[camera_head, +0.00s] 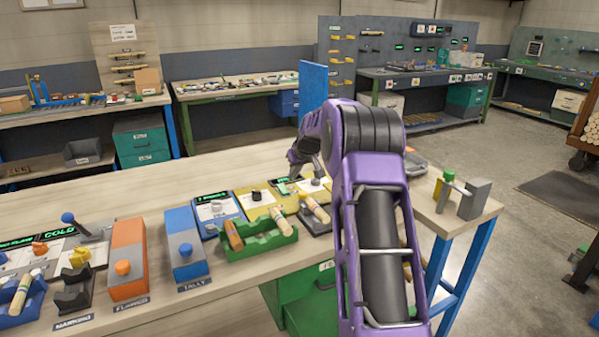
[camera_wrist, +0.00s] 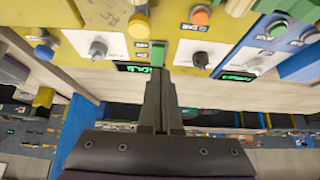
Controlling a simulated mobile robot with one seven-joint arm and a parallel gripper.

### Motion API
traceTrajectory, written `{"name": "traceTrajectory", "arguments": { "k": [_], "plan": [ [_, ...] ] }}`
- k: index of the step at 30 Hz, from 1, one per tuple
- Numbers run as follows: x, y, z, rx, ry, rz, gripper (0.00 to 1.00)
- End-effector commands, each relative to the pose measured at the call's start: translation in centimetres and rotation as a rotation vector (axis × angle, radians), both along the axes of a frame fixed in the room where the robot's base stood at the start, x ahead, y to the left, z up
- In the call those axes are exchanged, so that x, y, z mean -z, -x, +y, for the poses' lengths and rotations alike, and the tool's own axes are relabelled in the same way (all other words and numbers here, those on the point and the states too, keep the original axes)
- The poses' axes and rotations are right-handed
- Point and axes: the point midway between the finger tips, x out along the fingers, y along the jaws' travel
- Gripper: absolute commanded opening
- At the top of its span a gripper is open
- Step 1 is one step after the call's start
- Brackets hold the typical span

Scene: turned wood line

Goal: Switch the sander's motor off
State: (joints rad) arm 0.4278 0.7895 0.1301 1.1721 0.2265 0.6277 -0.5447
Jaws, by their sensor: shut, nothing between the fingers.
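My gripper (camera_wrist: 160,85) is shut and empty in the wrist view. Its fingertips are at the front of a yellow control panel, just below a green rectangular part (camera_wrist: 157,54); I cannot tell whether they touch it. An orange button (camera_wrist: 200,16) is above the right knob. A lit green display (camera_wrist: 138,68) is beside the fingers. In the head view the yellow unit (camera_head: 247,200) stands on the bench; my arm hides part of this area. I cannot read which panel is the sander's.
A blue unit (camera_head: 216,208) and a green rack (camera_head: 262,244) with wooden pieces stand close by on the bench. An orange box (camera_head: 128,245) and a blue-grey box (camera_head: 185,230) are farther left. A grey bracket (camera_head: 475,198) stands at the right end. The bench's back is clear.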

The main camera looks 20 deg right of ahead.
Motion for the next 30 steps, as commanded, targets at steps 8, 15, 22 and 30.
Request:
{"name": "traceTrajectory", "arguments": {
  "k": [8, 15, 22, 30],
  "plan": [
    [-2.1, 3.0, -0.1, 0.001, -0.001, -0.001, 0.0],
    [-2.5, 3.6, -0.1, 0.001, -0.001, 0.0, 0.0],
    [-2.5, 3.5, -0.1, 0.0, 0.0, 0.0, 0.0],
    [-2.2, 3.5, 0.7, -0.025, 0.013, 0.003, 0.0]
  ]
}}
